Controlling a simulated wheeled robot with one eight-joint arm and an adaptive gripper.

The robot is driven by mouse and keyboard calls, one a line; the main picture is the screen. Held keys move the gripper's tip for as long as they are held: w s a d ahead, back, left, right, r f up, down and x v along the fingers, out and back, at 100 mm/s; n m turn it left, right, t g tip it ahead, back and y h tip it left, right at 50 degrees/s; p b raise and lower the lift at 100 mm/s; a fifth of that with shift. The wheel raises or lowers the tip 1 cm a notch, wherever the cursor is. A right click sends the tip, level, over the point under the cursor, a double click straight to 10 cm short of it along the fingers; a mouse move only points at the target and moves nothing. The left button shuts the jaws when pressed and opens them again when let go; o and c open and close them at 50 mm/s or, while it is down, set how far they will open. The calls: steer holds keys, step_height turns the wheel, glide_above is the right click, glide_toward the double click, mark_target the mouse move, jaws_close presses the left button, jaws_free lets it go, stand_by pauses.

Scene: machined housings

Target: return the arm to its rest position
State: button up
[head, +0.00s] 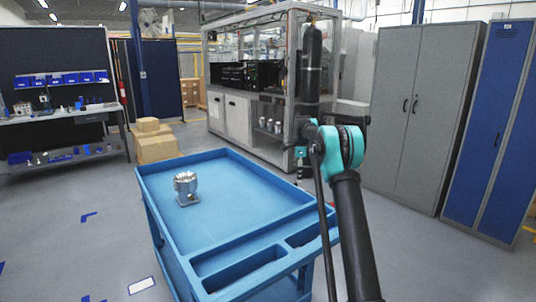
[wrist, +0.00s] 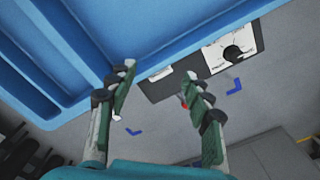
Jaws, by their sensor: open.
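My arm (head: 354,230) rises at the right of the head view, with a teal joint (head: 342,147) and a dark link (head: 311,70) going up from it. My gripper cannot be made out there. In the wrist view my gripper (wrist: 160,78) is open, its two green-and-black fingers spread apart with nothing between them. The edge of the blue cart (wrist: 165,50) lies beyond the fingertips.
The blue cart (head: 245,195) stands in front, with a metal housing (head: 186,188) upright on its top at the left. Cardboard boxes (head: 156,148) lie behind it. Grey lockers (head: 425,110) stand at right, a machine enclosure (head: 245,75) behind. Floor left of the cart is clear.

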steer(key=s+d+r+n+t, duration=0.1)
steer(key=s+n, duration=0.4)
steer(key=s, duration=0.7)
steer(key=s+d+r+n+t, duration=0.15)
steer(key=s+n, duration=0.25)
steer(key=s, duration=0.7)
steer(key=s+f+n, duration=0.3)
steer(key=s+f, duration=0.1)
steer(key=s, duration=0.6)
steer(key=s+d+f+n+t, duration=0.1)
steer(key=s+f+n, duration=0.3)
steer(key=s, duration=0.7)
steer(key=s+f+n, duration=0.3)
steer(key=s+f, duration=0.1)
steer(key=s, duration=0.6)
steer(key=shift+s+d, duration=0.25)
steer(key=shift+s, duration=0.15)
steer(key=shift+f+t, duration=0.1)
steer(key=shift+t, duration=0.15)
